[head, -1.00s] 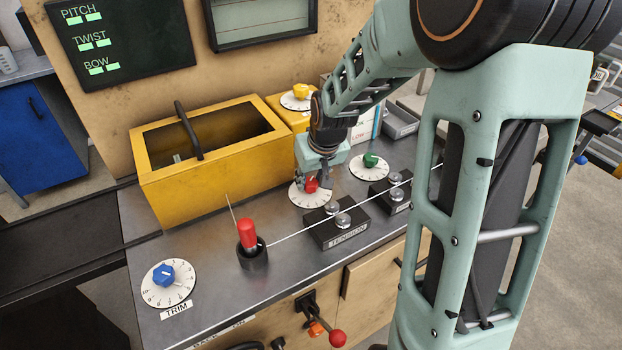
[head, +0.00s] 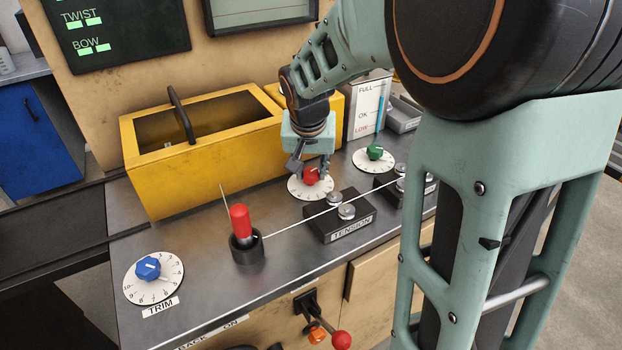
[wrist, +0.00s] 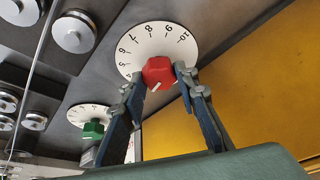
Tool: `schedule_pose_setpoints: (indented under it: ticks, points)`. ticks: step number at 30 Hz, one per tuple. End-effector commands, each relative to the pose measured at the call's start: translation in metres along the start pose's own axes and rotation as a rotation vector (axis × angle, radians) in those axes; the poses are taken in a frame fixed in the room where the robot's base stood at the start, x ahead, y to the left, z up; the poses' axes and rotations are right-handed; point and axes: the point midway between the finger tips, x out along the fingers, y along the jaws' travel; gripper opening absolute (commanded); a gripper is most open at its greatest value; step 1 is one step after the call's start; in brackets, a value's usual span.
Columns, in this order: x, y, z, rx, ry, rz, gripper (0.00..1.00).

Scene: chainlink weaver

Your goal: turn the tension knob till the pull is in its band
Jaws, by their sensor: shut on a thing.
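The red knob (head: 311,175) sits on a white numbered dial (head: 299,191) behind the block labelled TENSION (head: 350,231). My gripper (head: 311,166) reaches down onto it from above. In the wrist view, my gripper's fingers (wrist: 157,78) are on either side of the red knob (wrist: 158,71), shut on it. The knob's white mark points down and slightly left in that view, away from most of the visible numbers. A wire (head: 295,225) runs past rollers on the TENSION block to a black cup with a red top (head: 240,220). A thin needle rises beside it.
A yellow bin (head: 160,190) stands left of my gripper. A green knob (head: 375,151) is close on the right, and a blue TRIM knob (head: 148,268) is at front left. A FULL/OK/LOW panel (head: 366,105) stands behind. The wall screen (head: 120,35) shows green bars.

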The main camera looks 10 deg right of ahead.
Motion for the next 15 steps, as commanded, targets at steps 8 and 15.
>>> schedule_pose_setpoints:
  ticks: [8,15]
  points:
    - [0.0001,-0.0002,0.0007,0.05,-0.001,0.02,0.04]
    - [-0.0001,-0.0001,0.0007,0.048,-0.001,0.02,0.31]
